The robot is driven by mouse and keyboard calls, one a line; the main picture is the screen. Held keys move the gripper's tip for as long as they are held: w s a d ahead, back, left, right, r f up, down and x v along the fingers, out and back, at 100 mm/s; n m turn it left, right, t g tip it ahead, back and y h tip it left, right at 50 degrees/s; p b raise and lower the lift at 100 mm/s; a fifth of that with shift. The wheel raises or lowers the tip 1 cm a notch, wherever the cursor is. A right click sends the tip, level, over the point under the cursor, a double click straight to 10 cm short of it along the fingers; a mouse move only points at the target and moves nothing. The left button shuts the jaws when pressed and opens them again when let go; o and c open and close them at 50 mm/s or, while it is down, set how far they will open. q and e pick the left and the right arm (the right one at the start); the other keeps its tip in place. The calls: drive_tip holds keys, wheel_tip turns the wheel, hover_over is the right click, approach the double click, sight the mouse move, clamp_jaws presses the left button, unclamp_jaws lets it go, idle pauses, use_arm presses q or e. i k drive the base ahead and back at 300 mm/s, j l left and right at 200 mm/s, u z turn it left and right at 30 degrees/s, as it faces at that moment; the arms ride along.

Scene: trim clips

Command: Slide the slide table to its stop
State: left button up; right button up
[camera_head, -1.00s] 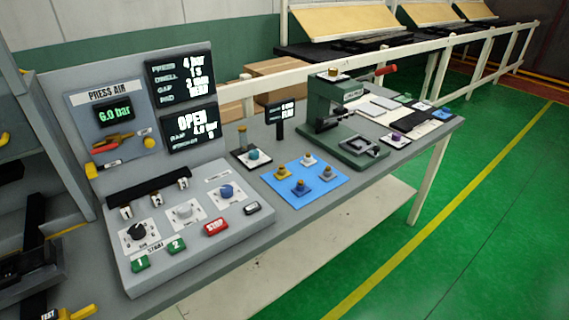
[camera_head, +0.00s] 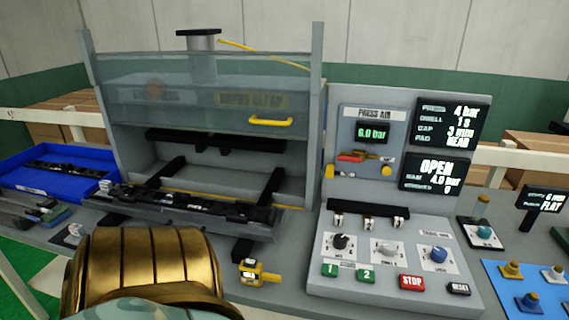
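The slide table (camera_head: 262,228) is a grey plate in front of the press's open bay, with a long black trim piece (camera_head: 195,204) lying along it. It sits across two black rails (camera_head: 271,187) that run back into the bay. Neither gripper shows in the head view.
The press has a clear raised guard with a yellow handle (camera_head: 270,121). A blue tray (camera_head: 45,170) is at the left. A blue mat (camera_head: 535,290) is at the right.

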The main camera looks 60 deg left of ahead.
sight(235, 226)
drive_tip(key=u, duration=2.85)
